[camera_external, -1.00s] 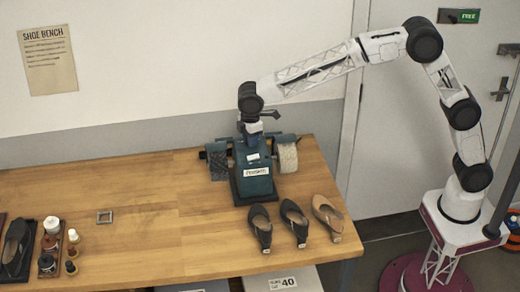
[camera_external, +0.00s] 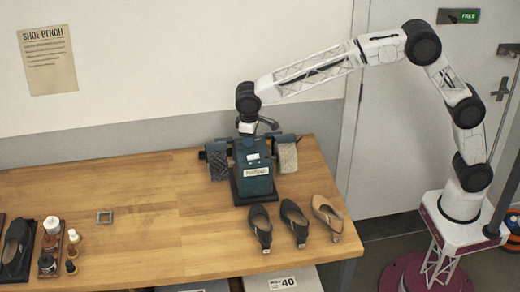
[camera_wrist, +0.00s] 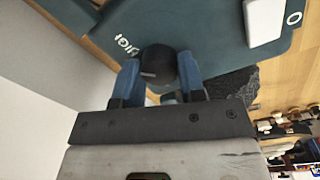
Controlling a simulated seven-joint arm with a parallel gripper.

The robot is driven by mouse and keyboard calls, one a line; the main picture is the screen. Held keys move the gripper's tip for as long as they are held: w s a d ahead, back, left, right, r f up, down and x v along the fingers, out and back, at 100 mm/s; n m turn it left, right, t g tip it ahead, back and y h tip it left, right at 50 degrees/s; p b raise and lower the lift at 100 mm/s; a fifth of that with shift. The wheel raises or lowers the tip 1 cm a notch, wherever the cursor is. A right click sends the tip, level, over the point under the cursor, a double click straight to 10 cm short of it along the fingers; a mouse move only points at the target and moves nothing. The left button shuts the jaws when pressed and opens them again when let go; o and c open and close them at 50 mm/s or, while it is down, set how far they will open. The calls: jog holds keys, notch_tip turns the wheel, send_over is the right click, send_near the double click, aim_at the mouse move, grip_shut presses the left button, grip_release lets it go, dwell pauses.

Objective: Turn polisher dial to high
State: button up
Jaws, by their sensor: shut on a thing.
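The polisher (camera_external: 256,185) is a dark teal machine on the bench, with a grey roller on the left and a pale roller on the right. My gripper (camera_external: 248,137) is over its top at the back. In the wrist view, my gripper's blue fingers (camera_wrist: 158,80) are shut on the round black dial (camera_wrist: 160,62), one on each side. The dial has a pale pointer mark on its left side. White lettering (camera_wrist: 126,45), seemingly HIGH and seen rotated, is up and left of the dial. The wrist hides the dial in the external view.
Three shoes (camera_external: 293,220) stand in front of the polisher on the wooden bench (camera_external: 150,220). The bench's middle is clear. A wall is behind.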

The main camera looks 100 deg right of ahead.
jog(key=m, duration=0.3)
jog(key=shift+d+m, duration=0.1)
jog(key=shift+m, duration=0.2)
dwell(0.4)
jog(key=o, duration=0.9)
jog(key=shift+r, duration=0.2)
jog(key=shift+w+a+r, duration=0.1)
jog(key=shift+r, duration=1.8)
jog(key=shift+w+a+r, duration=0.1)
jog(key=shift+r, duration=1.75)
jog(key=shift+s, duration=0.1)
